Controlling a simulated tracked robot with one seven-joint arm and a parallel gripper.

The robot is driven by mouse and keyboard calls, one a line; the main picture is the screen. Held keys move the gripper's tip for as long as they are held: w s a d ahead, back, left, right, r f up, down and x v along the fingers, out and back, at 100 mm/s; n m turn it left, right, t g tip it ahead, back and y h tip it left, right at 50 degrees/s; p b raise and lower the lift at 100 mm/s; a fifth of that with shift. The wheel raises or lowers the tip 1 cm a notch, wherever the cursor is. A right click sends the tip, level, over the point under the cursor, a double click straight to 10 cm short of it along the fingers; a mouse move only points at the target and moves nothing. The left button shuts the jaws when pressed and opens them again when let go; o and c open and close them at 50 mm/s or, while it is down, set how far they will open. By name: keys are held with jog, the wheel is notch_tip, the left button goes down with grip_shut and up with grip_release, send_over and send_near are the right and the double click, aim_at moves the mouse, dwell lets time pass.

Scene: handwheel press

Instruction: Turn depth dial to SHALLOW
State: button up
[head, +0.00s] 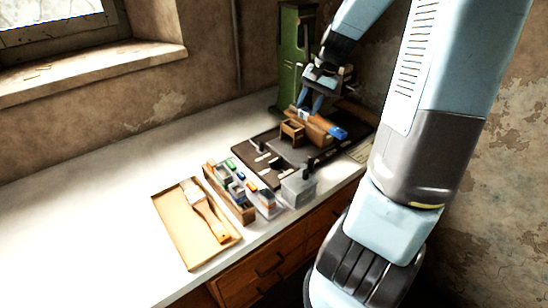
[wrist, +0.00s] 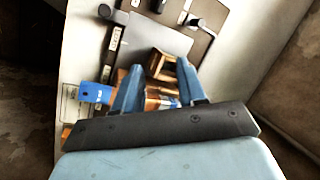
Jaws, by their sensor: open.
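The green press (head: 296,60) stands at the back of the bench, partly hidden by my arm. My gripper (head: 310,106) is beside it, pointing down over the dark base plate (head: 243,152). In the wrist view my gripper (wrist: 157,65) has its two blue fingers spread apart. A small wooden box (head: 292,131) and a brown block with a blue end (head: 338,132) are below it. They also show near the fingers in the wrist view, the box (wrist: 163,66) and the blue end (wrist: 96,93). I cannot make out the depth dial or its marking.
A cardboard tray with a brush (head: 207,215) lies at the front left. A wooden box of small coloured parts (head: 229,190) and a grey container (head: 298,189) stand near the front edge. A black knob (wrist: 105,11) shows on the plate. The left bench is clear.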

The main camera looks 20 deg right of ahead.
jog(key=a+f+m+g, duration=0.2)
jog(key=a+f+m, duration=0.1)
jog(key=a+m, duration=0.2)
jog(key=m, duration=0.2)
send_near(272, 161)
jog(key=shift+g+y, duration=0.3)
jog(key=shift+y, duration=0.1)
jog(key=x, duration=0.5)
jog(key=d+x, duration=0.1)
jog(key=x, duration=0.2)
jog(key=shift+w+a+f, duration=0.15)
jog(key=shift+w+f, duration=0.05)
jog(key=shift+f, duration=0.2)
grip_shut()
